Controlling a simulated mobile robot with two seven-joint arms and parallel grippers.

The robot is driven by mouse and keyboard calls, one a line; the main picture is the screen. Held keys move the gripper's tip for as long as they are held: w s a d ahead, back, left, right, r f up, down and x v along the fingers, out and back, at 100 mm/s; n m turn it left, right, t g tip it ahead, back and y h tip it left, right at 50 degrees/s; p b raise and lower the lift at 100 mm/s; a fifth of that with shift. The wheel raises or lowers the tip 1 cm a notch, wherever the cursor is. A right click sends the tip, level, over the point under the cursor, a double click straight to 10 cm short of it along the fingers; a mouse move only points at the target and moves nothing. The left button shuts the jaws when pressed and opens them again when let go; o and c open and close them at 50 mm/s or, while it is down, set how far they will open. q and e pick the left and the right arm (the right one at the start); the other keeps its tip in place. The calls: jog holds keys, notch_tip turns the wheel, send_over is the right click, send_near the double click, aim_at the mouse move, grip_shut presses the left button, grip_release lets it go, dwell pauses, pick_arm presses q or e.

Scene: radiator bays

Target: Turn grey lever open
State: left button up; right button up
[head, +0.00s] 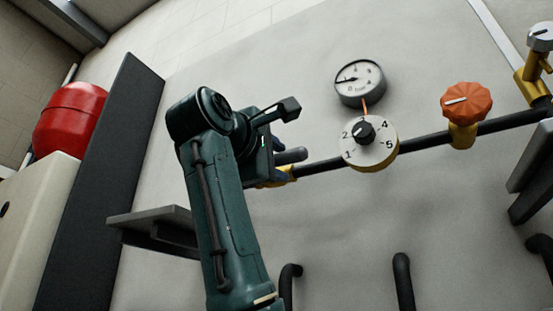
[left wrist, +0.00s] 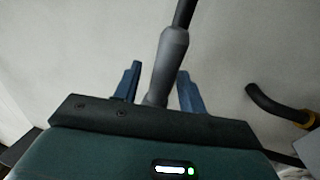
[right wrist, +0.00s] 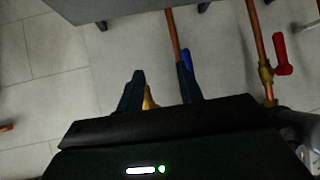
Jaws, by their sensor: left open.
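The grey lever (head: 291,156) sticks out on the black pipe at a yellow valve body (head: 280,176), partly hidden behind my left gripper (head: 278,140). In the left wrist view the grey lever (left wrist: 170,60) runs up between the two fingers of my left gripper (left wrist: 159,85). The fingers are open, one on each side, with gaps showing beside the lever. My right gripper (right wrist: 160,88) shows only in the right wrist view, with its fingers apart. A yellow part (right wrist: 150,99) shows between or behind them.
Along the black pipe (head: 410,144) are a numbered dial (head: 369,144), a gauge (head: 359,82) and an orange knob (head: 466,101). A grey shelf (head: 155,220) juts out at left. A red handle (right wrist: 281,54) and copper pipe (right wrist: 257,40) are near my right gripper.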

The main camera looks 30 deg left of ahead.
jog(key=shift+w, duration=0.1)
pick_arm(q)
jog(key=shift+s+f, duration=0.1)
jog(key=shift+s, duration=0.05)
jog(key=s+f+b, duration=0.2)
jog(key=s+b, duration=0.2)
jog(key=s, duration=0.8)
jog(key=shift+s+d+f+b, duration=0.2)
jog(key=shift+s+d+b, duration=0.1)
jog(key=shift+d, duration=0.1)
pick_arm(e)
jog(key=shift+a+f+n+t+y, duration=0.35)
jog(key=shift+a+f, duration=0.2)
jog(key=shift+a, duration=0.25)
jog(key=shift+w+r, duration=0.1)
jog(key=shift+w, duration=0.1)
